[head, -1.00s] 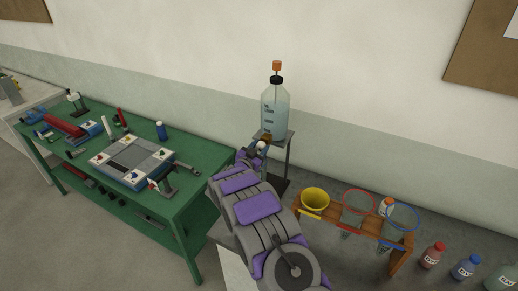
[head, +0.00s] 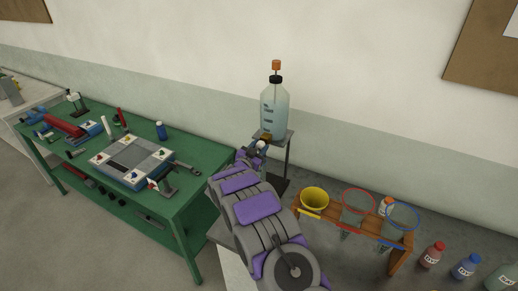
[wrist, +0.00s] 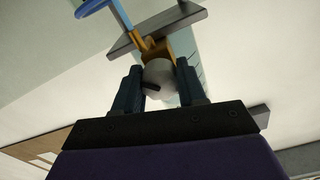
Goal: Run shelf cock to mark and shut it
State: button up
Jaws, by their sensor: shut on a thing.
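A clear bottle (head: 274,113) with a black cap and an orange top stands on a small grey shelf stand (head: 287,146) against the wall. It holds pale blue liquid and has dark marks on its side. The brass cock (head: 265,139) sits low at its front; its brass body also shows in the wrist view (wrist: 153,43). My gripper (head: 259,147) is at the cock, and in the wrist view my gripper (wrist: 160,85) is shut on its round pale knob (wrist: 160,78), one finger on each side. The liquid level against the marks is too small to read surely.
A wooden rack (head: 340,225) with a yellow funnel (head: 314,199) and red and blue rings stands right of my arm. A green bench (head: 205,160) with tools and a grey-white device (head: 132,160) is at left.

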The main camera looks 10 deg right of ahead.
jog(key=shift+b, duration=0.3)
jog(key=m+b, duration=0.3)
jog(key=b, duration=0.1)
jog(key=shift+a+f+m, duration=0.1)
jog(key=shift+f+m, duration=0.15)
jog(key=shift+m, duration=0.15)
jog(key=m+b, duration=0.4)
jog(key=b, duration=0.1)
jog(key=shift+r, duration=0.1)
jog(key=shift+r+m+b, duration=0.1)
jog(key=shift+m+b, duration=0.25)
jog(key=shift+m, duration=0.05)
jog(key=o, duration=1)
jog(key=shift+o, duration=0.2)
jog(key=v, duration=1.7)
jog(key=shift+a, duration=0.15)
jog(key=shift+s, duration=0.1)
